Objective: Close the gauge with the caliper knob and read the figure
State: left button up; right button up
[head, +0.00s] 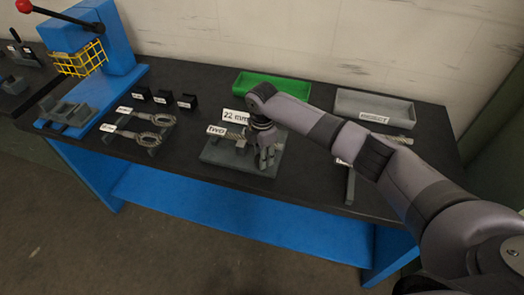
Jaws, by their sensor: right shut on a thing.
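The gauge (222,155) is a flat grey block near the table's front edge. A white "TWO" label (216,130) and a light ribbed piece (236,136) are at its back. A white plate reading "22 mm" (234,116) stands just behind it. My right gripper (266,163) points down over the right part of the gauge, shut on the caliper knob, which the fingers hide. I cannot tell how far apart the gauge jaws are. My left gripper is not in view.
On the dark table (200,185) are a green tray (272,86), a grey tray labelled "REJECT" (372,106), several small black labelled blocks (162,97), two grey link-shaped parts (150,135) on holders, and a blue press (118,45) with a yellow guard. My right arm crosses the table's right side.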

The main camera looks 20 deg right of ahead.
jog(key=shift+m, duration=0.3)
jog(key=o, duration=1.1)
jog(key=shift+o, duration=0.2)
jog(key=shift+r, duration=0.15)
notch_tip(320, 180, up, 12)
